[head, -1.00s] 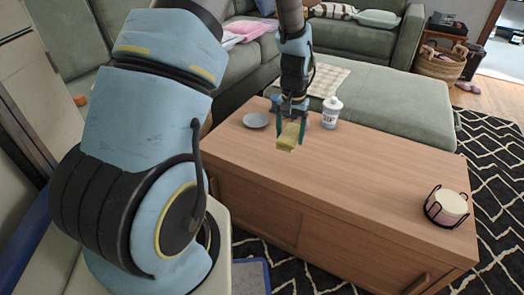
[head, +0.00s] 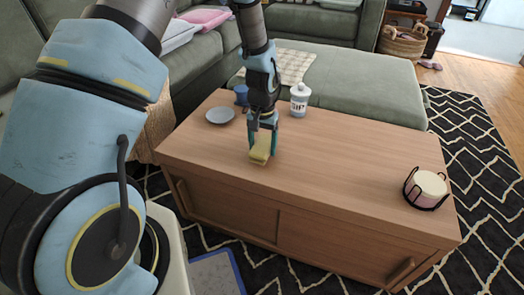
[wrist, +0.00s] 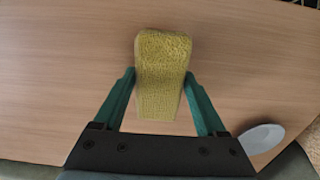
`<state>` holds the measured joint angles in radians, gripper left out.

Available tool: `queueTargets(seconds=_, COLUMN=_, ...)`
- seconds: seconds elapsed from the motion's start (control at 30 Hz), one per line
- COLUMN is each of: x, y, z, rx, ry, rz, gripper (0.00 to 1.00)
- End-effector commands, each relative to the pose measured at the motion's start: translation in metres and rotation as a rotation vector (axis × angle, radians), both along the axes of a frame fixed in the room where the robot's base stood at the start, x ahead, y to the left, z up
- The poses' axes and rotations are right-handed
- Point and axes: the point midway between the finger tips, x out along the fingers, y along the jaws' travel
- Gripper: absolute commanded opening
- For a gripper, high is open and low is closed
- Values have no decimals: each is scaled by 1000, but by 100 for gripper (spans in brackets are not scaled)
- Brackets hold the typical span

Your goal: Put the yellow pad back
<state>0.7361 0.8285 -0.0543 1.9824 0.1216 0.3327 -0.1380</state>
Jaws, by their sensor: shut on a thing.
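The yellow pad (head: 259,157) is a thick, textured block, held at the left-middle of the wooden table (head: 320,165). My gripper (head: 264,144) is shut on it, pointing down. In the wrist view the pad (wrist: 161,72) sits between the two green fingers, its far end sticking out past the fingertips. I cannot tell whether the pad is just above the tabletop or touching it. A black wire holder (head: 409,195) at the table's right end has a round cream and pink thing (head: 430,186) in it.
A grey-blue plate (head: 220,115), a blue cup (head: 241,94) and a white bottle (head: 299,99) stand at the table's back left. The plate's edge shows in the wrist view (wrist: 262,138). The tabletop between pad and wire holder is clear. A green sectional (head: 350,85) borders the back.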

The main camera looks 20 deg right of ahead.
Motion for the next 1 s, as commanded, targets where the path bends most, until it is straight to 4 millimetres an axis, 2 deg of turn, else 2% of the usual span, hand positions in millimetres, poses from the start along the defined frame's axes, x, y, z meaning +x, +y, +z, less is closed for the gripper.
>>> queueTargets(seconds=0.03, x=-1, y=1, z=-11, rx=2, ry=2, rz=0, gripper=22)
queueTargets(seconds=0.1, x=0, y=0, z=-18, rx=1, ry=1, rz=0, gripper=22)
queueTargets(seconds=0.5, x=0, y=0, z=-23, rx=1, ry=1, rz=0, gripper=22)
queueTargets(seconds=0.53, x=0, y=0, z=-22, rx=0, ry=0, rz=0, gripper=77)
queueTargets(seconds=0.73, x=0, y=0, z=-22, rx=1, ry=1, rz=0, gripper=100)
queueTargets(seconds=1.0, x=0, y=0, z=-20, rx=0, ry=0, rz=0, gripper=100)
